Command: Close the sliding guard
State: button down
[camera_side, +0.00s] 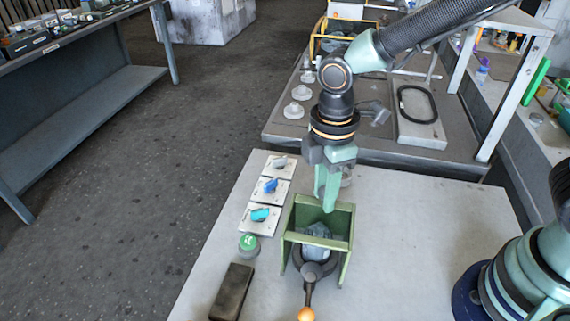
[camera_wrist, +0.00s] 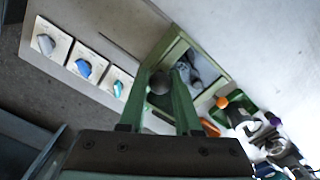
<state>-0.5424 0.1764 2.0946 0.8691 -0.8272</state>
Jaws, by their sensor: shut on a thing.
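The sliding guard (camera_side: 289,245) appears to be the green, open-topped frame on the pale worktop. It stands around a grey device (camera_side: 316,250), and it also shows in the wrist view (camera_wrist: 216,63). My gripper (camera_side: 330,203) points down at the back of the frame. In the wrist view my gripper (camera_wrist: 165,75) has its two green fingers on either side of a round grey knob (camera_wrist: 159,84). It is shut on this knob. How the knob joins the guard is hidden by the fingers.
A lever with an orange ball (camera_side: 306,314) sticks out at the front. Left of the guard are several switch plates (camera_side: 258,220), a green button (camera_side: 249,242) and a dark block (camera_side: 232,291). The worktop right of the guard is clear (camera_side: 410,240).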

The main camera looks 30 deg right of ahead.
jog(key=shift+s+a, duration=0.2)
jog(key=shift+s, duration=0.05)
jog(key=c, duration=0.6)
grip_release()
notch_tip(320, 180, up, 12)
jog(key=shift+r, duration=0.1)
jog(key=shift+d, duration=0.1)
jog(key=d+m+t, duration=0.2)
jog(key=d+m, duration=0.3)
jog(key=d, duration=0.1)
jog(key=s+d+m+t, duration=0.1)
jog(key=d+m, duration=0.4)
jog(key=d, duration=0.1)
jog(key=d+m+t, duration=0.2)
jog(key=d+m, duration=0.3)
jog(key=d, duration=0.1)
jog(key=shift+s+d+r+m+t, duration=0.2)
jog(key=shift+s+d+m+t, duration=0.05)
jog(key=shift+d+m+t, duration=0.1)
